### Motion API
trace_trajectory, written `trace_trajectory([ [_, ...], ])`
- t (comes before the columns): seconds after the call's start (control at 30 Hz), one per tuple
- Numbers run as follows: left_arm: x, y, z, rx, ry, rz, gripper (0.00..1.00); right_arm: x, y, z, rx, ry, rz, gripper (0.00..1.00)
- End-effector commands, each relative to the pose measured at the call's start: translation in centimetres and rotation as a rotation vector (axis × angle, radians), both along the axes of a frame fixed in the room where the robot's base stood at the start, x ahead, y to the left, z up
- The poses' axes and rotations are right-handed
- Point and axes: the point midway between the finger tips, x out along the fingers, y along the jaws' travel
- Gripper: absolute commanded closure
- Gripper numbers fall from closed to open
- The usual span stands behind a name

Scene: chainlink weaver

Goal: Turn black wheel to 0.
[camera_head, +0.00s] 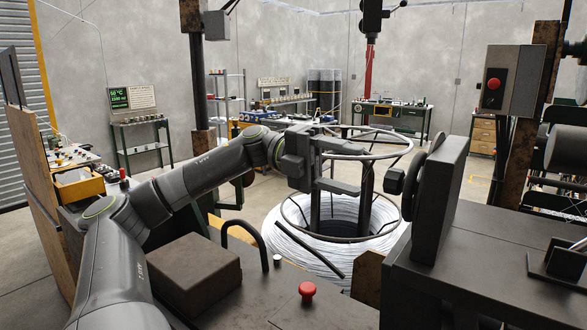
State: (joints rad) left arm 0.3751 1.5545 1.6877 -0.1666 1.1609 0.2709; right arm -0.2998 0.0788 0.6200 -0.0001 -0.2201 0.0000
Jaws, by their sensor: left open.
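A black wheel (412,186) is seen nearly edge-on at the left face of an upright dark panel (441,200), right of centre. A small dark knob (394,181) sticks out to its left. I cannot read any number or mark on the wheel. My left gripper (352,171) reaches in from the left, above the wire coil. Its fingers are open, point right toward the wheel and stay apart from it. Nothing shows between them. My right gripper is not in view.
A large coil of pale wire (320,262) with dark metal hoops stands below my left gripper. A red button (307,291) sits on the dark bench in front. A box with another red button (494,83) hangs on a post at the upper right.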

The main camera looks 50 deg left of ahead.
Motion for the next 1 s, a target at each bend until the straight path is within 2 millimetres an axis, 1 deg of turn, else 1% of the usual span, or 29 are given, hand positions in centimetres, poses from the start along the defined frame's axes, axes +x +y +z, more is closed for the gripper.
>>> trace_trajectory([
  [0.03,-0.1,1.2,-0.7,0.005,0.005,0.008,0.44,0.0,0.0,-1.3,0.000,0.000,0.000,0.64],
  [0.23,-1.1,5.1,-0.4,0.001,0.001,0.007,0.44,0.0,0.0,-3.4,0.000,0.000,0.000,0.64],
  [0.4,-1.8,8.0,0.0,-0.001,-0.002,0.005,0.44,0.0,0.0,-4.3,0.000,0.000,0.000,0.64],
  [0.5,-2.1,9.2,0.4,-0.003,-0.003,0.002,0.44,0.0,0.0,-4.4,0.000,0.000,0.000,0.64],
  [0.7,-2.5,10.6,0.4,-0.001,0.000,0.001,0.44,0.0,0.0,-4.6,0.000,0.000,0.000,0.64],
  [1.0,-2.5,10.8,0.4,-0.001,0.001,0.000,0.44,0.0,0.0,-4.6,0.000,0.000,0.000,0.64],
])
